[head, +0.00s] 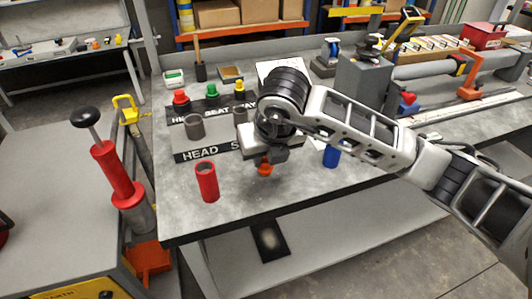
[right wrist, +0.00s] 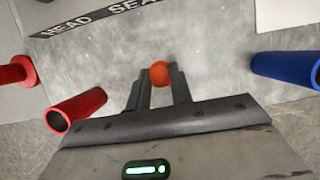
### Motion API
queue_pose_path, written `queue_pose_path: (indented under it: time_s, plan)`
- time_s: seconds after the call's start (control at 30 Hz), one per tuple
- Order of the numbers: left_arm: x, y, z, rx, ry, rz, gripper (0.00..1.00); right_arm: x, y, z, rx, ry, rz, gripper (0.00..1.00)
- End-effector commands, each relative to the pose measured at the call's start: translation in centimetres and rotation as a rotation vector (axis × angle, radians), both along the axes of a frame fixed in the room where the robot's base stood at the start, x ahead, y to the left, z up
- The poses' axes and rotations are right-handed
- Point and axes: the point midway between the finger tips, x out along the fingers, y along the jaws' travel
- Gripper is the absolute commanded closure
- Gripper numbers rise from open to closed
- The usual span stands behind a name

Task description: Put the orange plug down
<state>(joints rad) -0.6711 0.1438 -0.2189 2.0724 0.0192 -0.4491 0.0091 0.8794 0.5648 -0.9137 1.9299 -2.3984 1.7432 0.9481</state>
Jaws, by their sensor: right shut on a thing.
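The orange plug (head: 265,169) shows just below my right gripper (head: 266,158) in the head view. In the right wrist view the plug (right wrist: 160,73) sits between the two fingertips of my right gripper (right wrist: 160,82), which is shut on it. The plug appears to be held above the grey workbench (head: 240,205), between a red tube and a blue tube. The arm hides part of the bench behind it. My left gripper is not in view.
The red tube (head: 206,181) stands left of the gripper and the blue tube (head: 332,153) stands right. A labelled board (head: 190,155) with grey cylinders lies behind. Red (head: 180,97) and green (head: 211,91) plugs stand farther back. Bare bench lies in front, up to its edge.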

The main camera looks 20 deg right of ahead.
Motion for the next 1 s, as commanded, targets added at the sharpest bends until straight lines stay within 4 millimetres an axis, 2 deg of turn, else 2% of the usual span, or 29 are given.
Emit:
queue_pose_path:
  time_s: [0.37, 0.4, 0.47, 0.83, 1.0]
  plan:
    - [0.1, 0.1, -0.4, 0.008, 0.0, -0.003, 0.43, 0.0, 0.0, -0.7, 0.0, -0.001, 0.0, 1.0]
    - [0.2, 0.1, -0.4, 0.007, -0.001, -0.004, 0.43, 0.0, 0.0, -0.7, 0.0, -0.001, 0.0, 0.73]
    - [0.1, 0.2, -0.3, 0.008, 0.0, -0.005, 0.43, 0.0, 0.0, -0.6, 0.0, -0.001, 0.0, 0.57]
    - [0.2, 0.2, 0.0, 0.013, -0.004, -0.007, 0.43, -0.1, 0.0, -0.1, 0.001, -0.002, 0.0, 0.57]
    - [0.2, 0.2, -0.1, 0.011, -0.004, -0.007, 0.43, -1.0, 0.0, 2.3, 0.001, -0.006, 0.003, 0.57]
